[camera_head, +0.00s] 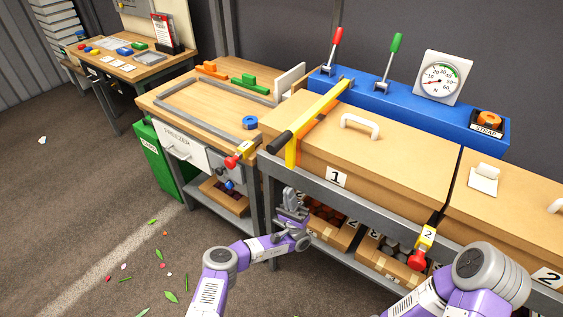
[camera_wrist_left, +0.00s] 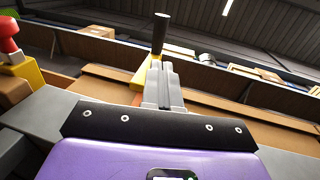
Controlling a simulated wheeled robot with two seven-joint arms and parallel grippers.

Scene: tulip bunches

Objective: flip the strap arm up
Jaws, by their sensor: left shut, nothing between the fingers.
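The yellow strap arm (camera_head: 325,104) lies low across the lid of box 1 (camera_head: 360,150), from the blue housing (camera_head: 400,98) at the back to the front edge. Its black handle (camera_head: 281,142) points to the front left, above a yellow upright piece (camera_head: 292,152). My left gripper (camera_head: 291,196) is below and in front of the handle, apart from it, shut and empty. In the left wrist view the shut fingers (camera_wrist_left: 163,88) point up toward the black handle (camera_wrist_left: 160,34), with the yellow arm (camera_wrist_left: 141,76) partly hidden behind them. My right gripper is out of view.
The grey frame rail (camera_head: 350,197) runs under the boxes. Cartons (camera_head: 333,228) stand on the shelf below. Open floor lies to the left.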

